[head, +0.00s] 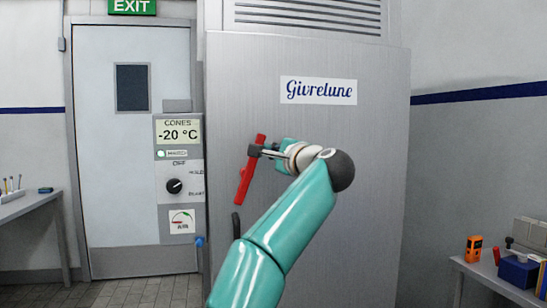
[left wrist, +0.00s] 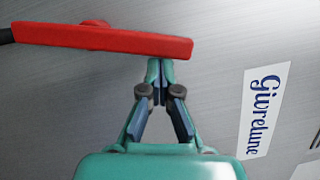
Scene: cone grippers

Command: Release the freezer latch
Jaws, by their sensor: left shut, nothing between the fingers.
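The red latch handle (head: 245,183) is on the grey metal freezer door (head: 340,160). It stands tilted in the head view, its top leaning right. It also shows in the left wrist view as a long red bar (left wrist: 105,38), with a dark part at its left end. My left gripper (head: 262,151) is shut and empty. Its fingertips are at the upper part of the latch handle; in the left wrist view the closed fingertips (left wrist: 159,65) meet the lower edge of the bar, and I cannot tell whether they press on it. My right gripper is not in view.
A control panel (head: 179,160) reading -20 °C with a knob stands left of the freezer door. A white door (head: 135,215) is further left. A bench (head: 500,285) at the right holds an orange device (head: 473,248) and a blue box (head: 518,270).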

